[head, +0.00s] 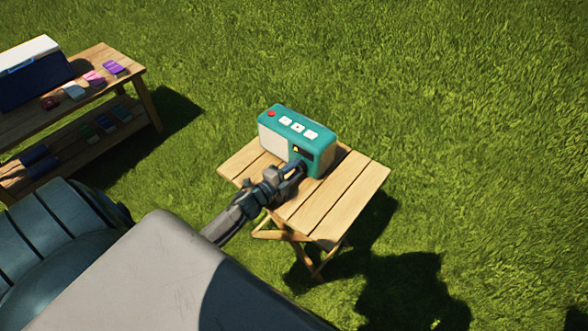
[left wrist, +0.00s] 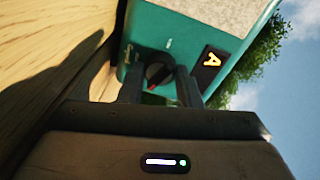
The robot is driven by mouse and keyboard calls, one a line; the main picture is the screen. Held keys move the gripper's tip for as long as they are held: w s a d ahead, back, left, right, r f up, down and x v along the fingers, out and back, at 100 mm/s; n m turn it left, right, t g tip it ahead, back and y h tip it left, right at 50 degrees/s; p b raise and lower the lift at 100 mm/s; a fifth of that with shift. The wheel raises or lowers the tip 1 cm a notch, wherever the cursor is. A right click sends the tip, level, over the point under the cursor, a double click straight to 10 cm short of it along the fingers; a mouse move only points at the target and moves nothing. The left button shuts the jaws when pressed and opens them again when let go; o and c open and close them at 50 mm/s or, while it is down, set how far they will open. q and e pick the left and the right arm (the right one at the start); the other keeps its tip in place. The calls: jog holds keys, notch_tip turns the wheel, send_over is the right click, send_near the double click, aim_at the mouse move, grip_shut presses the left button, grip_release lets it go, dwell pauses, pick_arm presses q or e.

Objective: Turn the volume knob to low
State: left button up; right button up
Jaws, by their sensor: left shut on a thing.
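A teal radio (head: 317,150) with a pale speaker front, a red button and several white buttons on top stands on a small wooden slatted table (head: 345,205). In the left wrist view the radio (left wrist: 150,32) fills the upper middle, tilted in the picture. Its dark round volume knob (left wrist: 157,72) with a red mark sits between the fingers of my left gripper (left wrist: 160,84). My left gripper (head: 297,167) is shut on the knob at the radio's front. In the head view the gripper hides the knob. My right gripper is not in view.
A wooden bench (head: 110,75) at left holds a blue and white cooler (head: 30,75) and several small coloured items. The small table's front right part is bare; grass surrounds it.

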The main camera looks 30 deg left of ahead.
pick_arm(q)
jog(key=shift+n, duration=0.4)
jog(key=shift+f, duration=0.1)
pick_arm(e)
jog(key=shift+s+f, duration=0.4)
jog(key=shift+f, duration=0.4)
pick_arm(q)
jog(key=shift+n, duration=0.3)
jog(key=o, duration=1)
jog(key=shift+s, duration=0.1)
jog(key=shift+s+a, duration=0.1)
jog(key=shift+s, duration=0.2)
jog(key=s, duration=0.2)
jog(key=s+a, duration=0.1)
jog(key=s, duration=0.2)
jog(key=s+b, duration=0.1)
jog(key=s, duration=0.2)
jog(key=shift+s+a, duration=0.15)
jog(key=shift+a, duration=0.15)
jog(key=shift+s+a+r, duration=0.15)
jog(key=shift+s+r, duration=0.05)
jog(key=shift+s, duration=0.6)
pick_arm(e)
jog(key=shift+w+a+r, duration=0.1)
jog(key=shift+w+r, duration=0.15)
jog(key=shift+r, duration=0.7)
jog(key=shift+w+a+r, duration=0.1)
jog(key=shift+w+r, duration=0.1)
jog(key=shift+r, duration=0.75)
